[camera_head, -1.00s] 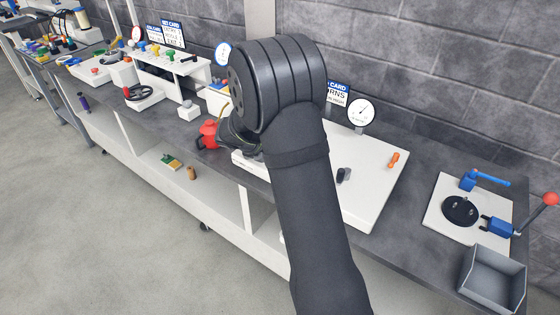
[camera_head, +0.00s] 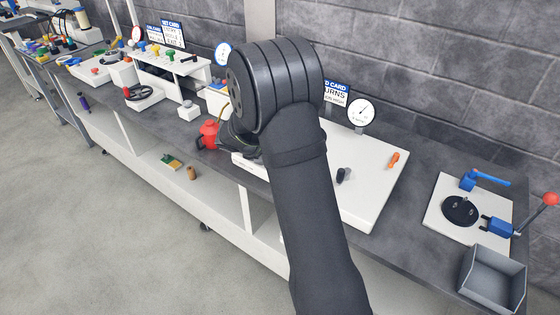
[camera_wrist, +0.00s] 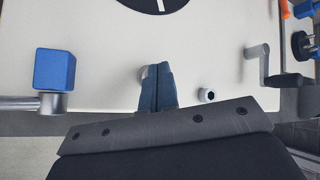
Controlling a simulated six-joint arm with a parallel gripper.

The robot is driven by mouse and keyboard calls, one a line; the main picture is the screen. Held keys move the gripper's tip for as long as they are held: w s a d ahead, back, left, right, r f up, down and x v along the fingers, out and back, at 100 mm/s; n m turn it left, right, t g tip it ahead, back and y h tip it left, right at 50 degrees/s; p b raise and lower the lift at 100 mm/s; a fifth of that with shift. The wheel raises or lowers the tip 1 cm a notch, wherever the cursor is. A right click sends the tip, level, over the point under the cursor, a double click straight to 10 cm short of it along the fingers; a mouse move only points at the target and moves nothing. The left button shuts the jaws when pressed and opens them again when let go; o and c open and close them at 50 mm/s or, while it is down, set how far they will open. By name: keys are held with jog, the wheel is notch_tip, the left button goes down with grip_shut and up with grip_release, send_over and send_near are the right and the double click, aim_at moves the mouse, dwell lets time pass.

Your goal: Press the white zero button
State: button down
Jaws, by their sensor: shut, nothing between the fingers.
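My gripper (camera_wrist: 158,76) shows in the wrist view with its two dark blue fingers shut together, over a white panel (camera_wrist: 215,40). A small pale rounded piece (camera_wrist: 143,73) shows just left of the fingertips, partly hidden by them. It may be the white zero button; I cannot tell whether the fingers touch it. In the head view my arm covers the gripper and much of the white panel (camera_head: 370,185).
In the wrist view a blue block (camera_wrist: 54,69) on a metal rod stands left, a small socket-like cylinder (camera_wrist: 207,95) and a metal crank (camera_wrist: 258,62) right. A black dial (camera_wrist: 152,4) is at the top. The head view shows a gauge (camera_head: 361,112) and a grey bin (camera_head: 492,280).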

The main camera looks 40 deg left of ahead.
jog(key=shift+f, duration=0.4)
jog(key=shift+r, duration=0.15)
dwell(0.5)
jog(key=shift+r, duration=0.8)
jog(key=shift+r, duration=2.5)
jog(key=shift+f, duration=0.1)
notch_tip(320, 180, up, 4)
jog(key=shift+f, duration=0.1)
